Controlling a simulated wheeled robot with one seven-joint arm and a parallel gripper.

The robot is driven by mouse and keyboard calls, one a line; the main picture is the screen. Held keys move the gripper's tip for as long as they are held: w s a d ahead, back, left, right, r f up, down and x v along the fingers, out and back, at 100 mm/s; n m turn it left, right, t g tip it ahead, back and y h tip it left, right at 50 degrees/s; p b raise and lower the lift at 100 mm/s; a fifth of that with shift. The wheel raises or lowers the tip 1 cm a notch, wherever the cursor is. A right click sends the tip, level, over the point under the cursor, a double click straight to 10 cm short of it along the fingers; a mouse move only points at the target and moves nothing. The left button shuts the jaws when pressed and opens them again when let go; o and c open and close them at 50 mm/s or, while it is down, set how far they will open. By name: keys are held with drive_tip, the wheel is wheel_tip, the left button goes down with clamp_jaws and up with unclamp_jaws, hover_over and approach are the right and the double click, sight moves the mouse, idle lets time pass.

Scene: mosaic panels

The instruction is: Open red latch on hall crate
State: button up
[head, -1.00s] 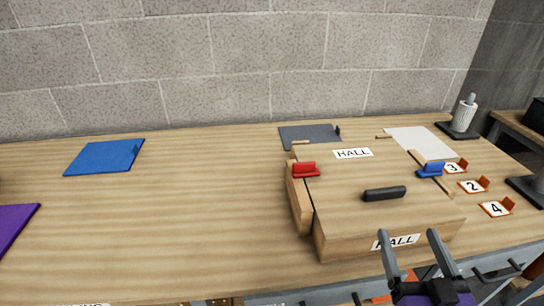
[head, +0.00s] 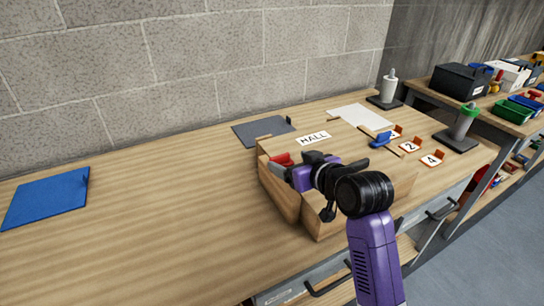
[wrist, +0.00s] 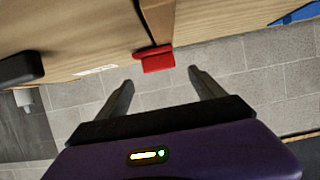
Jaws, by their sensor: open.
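The wooden hall crate (head: 280,198) stands on the bench, with a white HALL label (head: 314,138) on its top. The red latch (head: 283,160) is at the crate's left edge, partly hidden by my arm in the head view. The wrist view shows the red latch (wrist: 158,60) close up, just beyond and between the fingertips. My gripper (wrist: 161,78) is open and empty; no contact with the latch is visible. A blue latch (head: 380,140) is at the crate's right edge.
A blue panel (head: 46,198) lies at the left, a grey panel (head: 262,131) behind the crate. Numbered orange holders (head: 410,147) stand to the right.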

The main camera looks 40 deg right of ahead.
sight(281, 157)
drive_tip(key=x, duration=0.7)
drive_tip(key=shift+p, duration=0.35)
drive_tip(key=c, duration=1.4)
